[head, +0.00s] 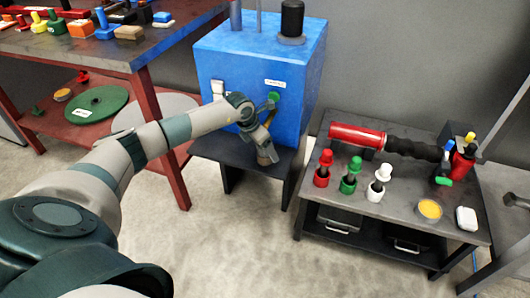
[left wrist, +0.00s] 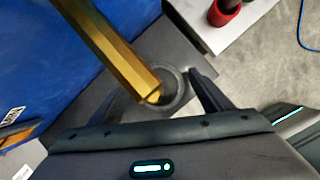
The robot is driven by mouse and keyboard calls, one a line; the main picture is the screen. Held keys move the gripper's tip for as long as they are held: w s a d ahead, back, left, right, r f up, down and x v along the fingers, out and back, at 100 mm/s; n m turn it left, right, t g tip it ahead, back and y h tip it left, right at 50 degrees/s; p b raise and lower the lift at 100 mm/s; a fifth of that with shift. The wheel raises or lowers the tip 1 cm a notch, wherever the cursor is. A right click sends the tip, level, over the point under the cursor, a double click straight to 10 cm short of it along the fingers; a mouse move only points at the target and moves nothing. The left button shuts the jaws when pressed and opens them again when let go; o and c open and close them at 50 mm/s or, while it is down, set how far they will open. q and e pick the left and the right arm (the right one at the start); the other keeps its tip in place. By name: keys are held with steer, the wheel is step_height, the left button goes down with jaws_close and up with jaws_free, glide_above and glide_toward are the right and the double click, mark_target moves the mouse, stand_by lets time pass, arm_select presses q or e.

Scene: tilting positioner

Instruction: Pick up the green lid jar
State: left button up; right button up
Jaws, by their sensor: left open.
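The item with a green top and green base and a dark middle (head: 350,175) stands upright on the low grey table, between a red one (head: 322,168) and a white one (head: 379,180). I take it for the green lid jar. My left gripper (head: 258,122) is in front of the blue machine, to the left of and apart from these jars. In the left wrist view the left gripper (left wrist: 150,88) is open, with a brass hexagonal bar (left wrist: 110,48) and a grey ring-shaped socket (left wrist: 174,88) showing by its fingers. The green jar is not identifiable there. My right gripper is not in view.
The blue machine (head: 255,75) stands on a dark stand (head: 232,155). A red-handled tool (head: 357,134) lies behind the jars. A yellow-topped tin (head: 429,210) and white block (head: 467,218) are to their right. Open floor lies in front.

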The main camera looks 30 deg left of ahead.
arm_select(q)
steer(key=c, duration=1.3)
steer(key=shift+r, duration=0.1)
steer(key=shift+r, duration=0.45)
steer(key=shift+w+v, duration=0.25)
steer(key=shift+v, duration=1)
steer(key=s+a, duration=0.2)
steer(key=s, duration=0.3)
steer(key=s+a, duration=0.2)
steer(key=s, duration=0.4)
steer(key=s+a, duration=0.2)
steer(key=s, duration=0.3)
steer(key=shift+s, duration=0.25)
